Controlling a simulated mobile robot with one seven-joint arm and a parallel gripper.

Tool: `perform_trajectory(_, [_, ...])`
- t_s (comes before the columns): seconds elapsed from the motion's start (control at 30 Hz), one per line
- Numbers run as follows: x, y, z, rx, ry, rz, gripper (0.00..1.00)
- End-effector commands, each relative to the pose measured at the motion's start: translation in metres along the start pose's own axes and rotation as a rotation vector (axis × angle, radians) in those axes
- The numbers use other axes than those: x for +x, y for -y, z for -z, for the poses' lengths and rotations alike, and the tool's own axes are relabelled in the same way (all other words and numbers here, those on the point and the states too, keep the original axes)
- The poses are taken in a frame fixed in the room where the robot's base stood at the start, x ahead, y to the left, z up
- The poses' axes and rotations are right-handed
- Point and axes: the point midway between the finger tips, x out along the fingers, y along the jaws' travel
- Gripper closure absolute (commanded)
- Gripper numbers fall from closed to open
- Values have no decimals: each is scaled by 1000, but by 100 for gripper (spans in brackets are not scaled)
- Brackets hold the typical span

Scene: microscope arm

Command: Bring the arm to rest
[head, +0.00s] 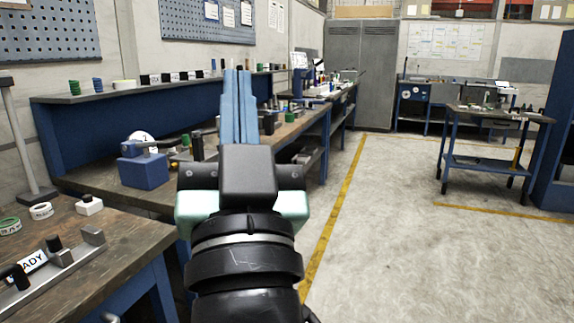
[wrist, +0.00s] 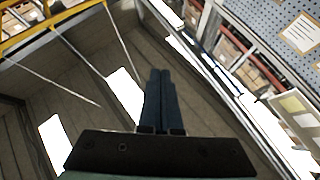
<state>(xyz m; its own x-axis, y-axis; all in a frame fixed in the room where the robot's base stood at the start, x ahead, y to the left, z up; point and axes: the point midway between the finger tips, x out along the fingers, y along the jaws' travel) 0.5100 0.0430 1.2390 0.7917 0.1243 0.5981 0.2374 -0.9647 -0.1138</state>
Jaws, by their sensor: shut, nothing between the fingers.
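My gripper (head: 238,80) stands in the middle of the head view, its two blue fingers side by side and pointing up and away. The fingers are shut with nothing between them. In the wrist view my gripper (wrist: 160,75) also shows its fingers together, against the ceiling and upper walls. In the head view the gripper and wrist cover part of the long workbench behind them. No contact between the gripper and any object shows.
A long workbench (head: 100,180) with a blue back panel runs along the left wall and carries a blue block device (head: 145,170). A nearer wooden table (head: 110,240) is at lower left. A blue cart (head: 490,165) stands at right. The floor (head: 400,240) between is clear.

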Motion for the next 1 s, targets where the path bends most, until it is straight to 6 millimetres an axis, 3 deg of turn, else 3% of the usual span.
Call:
perform_trajectory(0.03, [-8,-8,43,-96,-81,-35,100])
perform_trajectory(0.13, [-31,-20,114,-280,-214,-123,100])
perform_trajectory(0.2, [1,-14,135,-256,-182,-109,100])
perform_trajectory(0.7, [94,5,254,-247,-179,-103,100])
perform_trajectory(0.83, [108,8,272,-246,-178,-103,100])
perform_trajectory(1.0, [115,9,281,-246,-178,-103,100])
